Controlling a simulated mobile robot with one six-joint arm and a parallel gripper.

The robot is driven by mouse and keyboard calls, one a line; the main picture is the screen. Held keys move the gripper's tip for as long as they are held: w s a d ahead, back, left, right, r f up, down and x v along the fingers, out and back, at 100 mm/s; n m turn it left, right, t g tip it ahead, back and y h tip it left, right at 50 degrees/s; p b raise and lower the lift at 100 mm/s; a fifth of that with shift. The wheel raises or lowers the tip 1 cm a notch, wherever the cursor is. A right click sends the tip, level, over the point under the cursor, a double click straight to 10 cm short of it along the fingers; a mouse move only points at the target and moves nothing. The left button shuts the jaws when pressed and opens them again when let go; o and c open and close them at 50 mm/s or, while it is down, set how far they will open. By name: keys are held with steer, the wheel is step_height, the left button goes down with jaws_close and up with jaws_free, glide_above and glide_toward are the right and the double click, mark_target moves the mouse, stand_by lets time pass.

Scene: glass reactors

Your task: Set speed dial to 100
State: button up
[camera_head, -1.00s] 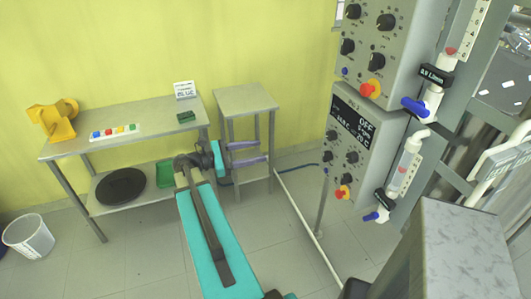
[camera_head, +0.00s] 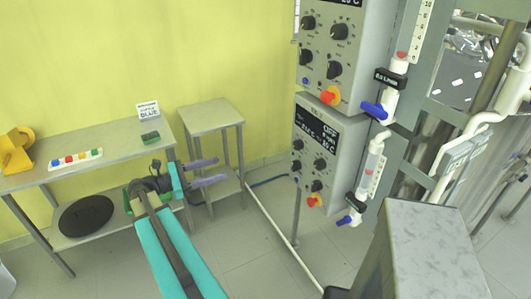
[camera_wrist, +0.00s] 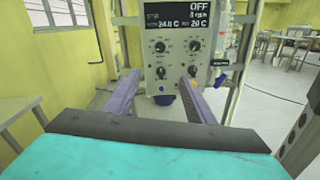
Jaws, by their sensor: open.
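Two grey control boxes with black dials hang one above the other on a frame in the head view: the upper box (camera_head: 324,68) and the lower box (camera_head: 318,160). The lower box's display (camera_head: 317,131) reads OFF. In the wrist view one control box (camera_wrist: 178,55) is ahead, its display (camera_wrist: 177,15) reading OFF, 0 rpm, 24.8 C and 20 C. It has several black dials, including a lower left dial (camera_wrist: 161,72); which is the speed dial I cannot read. My gripper (camera_head: 207,171) is open and empty, apart from the boxes, its purple fingers (camera_wrist: 157,95) pointing towards the panel.
A small grey table (camera_head: 210,118) stands behind my gripper. A longer bench (camera_head: 90,150) at left holds coloured buttons (camera_head: 76,159) and a yellow object (camera_head: 16,152). Blue-handled valves (camera_head: 374,110) and piping flank the boxes at right.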

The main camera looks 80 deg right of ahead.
steer(key=n, duration=0.1)
steer(key=b, duration=1.1)
glide_toward(295, 145)
steer(key=v, duration=0.5)
steer(key=shift+a+n+p, duration=0.15)
steer(key=shift+n+p, duration=0.15)
steer(key=p+x, duration=0.2)
steer(key=x, duration=1.1)
steer(key=shift+s+d, duration=0.25)
steer(key=shift+d, duration=0.1)
steer(key=c, duration=1)
